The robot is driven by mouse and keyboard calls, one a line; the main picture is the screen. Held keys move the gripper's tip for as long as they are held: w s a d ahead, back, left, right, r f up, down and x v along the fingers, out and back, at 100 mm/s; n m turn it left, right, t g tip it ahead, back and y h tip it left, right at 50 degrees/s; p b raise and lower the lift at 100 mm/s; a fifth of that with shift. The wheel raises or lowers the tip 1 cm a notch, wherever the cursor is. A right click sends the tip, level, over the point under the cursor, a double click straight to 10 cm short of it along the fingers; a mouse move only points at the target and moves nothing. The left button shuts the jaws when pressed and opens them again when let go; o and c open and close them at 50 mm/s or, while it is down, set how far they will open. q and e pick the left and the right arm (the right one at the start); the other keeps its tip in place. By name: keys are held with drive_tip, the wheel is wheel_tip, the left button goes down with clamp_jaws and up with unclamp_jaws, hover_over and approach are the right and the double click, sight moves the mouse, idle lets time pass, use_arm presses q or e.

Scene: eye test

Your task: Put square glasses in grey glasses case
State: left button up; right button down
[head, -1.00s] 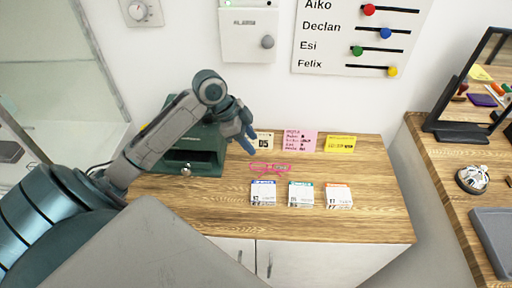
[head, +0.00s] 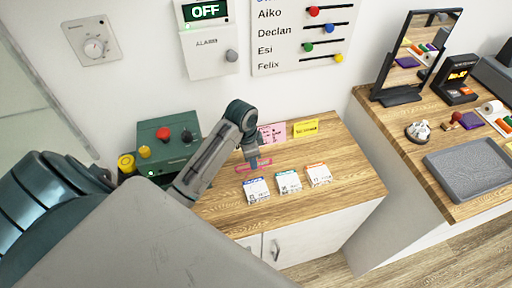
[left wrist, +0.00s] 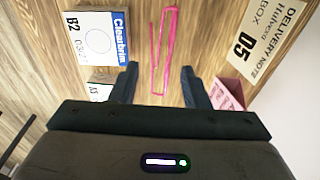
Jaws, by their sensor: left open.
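A thin pink frame (head: 270,167), likely the glasses, lies on the wooden counter behind a row of small white boxes. It also shows in the left wrist view (left wrist: 171,50) as a long narrow pink outline; its lens shape I cannot make out. My left gripper (head: 254,162) points down just above its left part, open and empty. In the left wrist view the open fingers (left wrist: 158,74) stand on either side of its near end, with no contact visible. I cannot pick out a grey glasses case. My right gripper is not in view.
Labelled boxes (head: 289,182) stand in front of the pink frame; one (left wrist: 97,38) reads Clearbrim. Pink and yellow cards (head: 305,128) stand behind. A green box with knobs (head: 165,140) is at left. A grey tray (head: 470,166) and a mirror (head: 414,52) are on the right counter.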

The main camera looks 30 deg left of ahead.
use_arm(q)
drive_tip(key=shift+f, duration=0.3)
drive_tip(key=shift+s+f, duration=0.1)
drive_tip(key=shift+f, duration=0.15)
drive_tip(key=f, duration=0.1)
drive_tip(key=f+p, duration=0.1)
drive_tip(key=f, duration=0.1)
drive_tip(key=shift+w+d+f+p, duration=0.25)
drive_tip(key=shift+w+d+p, duration=0.05)
drive_tip(key=shift+d+p, duration=0.1)
drive_tip(key=shift+f, duration=0.55)
drive_tip(key=shift+w, duration=0.1)
drive_tip(key=c, duration=0.8)
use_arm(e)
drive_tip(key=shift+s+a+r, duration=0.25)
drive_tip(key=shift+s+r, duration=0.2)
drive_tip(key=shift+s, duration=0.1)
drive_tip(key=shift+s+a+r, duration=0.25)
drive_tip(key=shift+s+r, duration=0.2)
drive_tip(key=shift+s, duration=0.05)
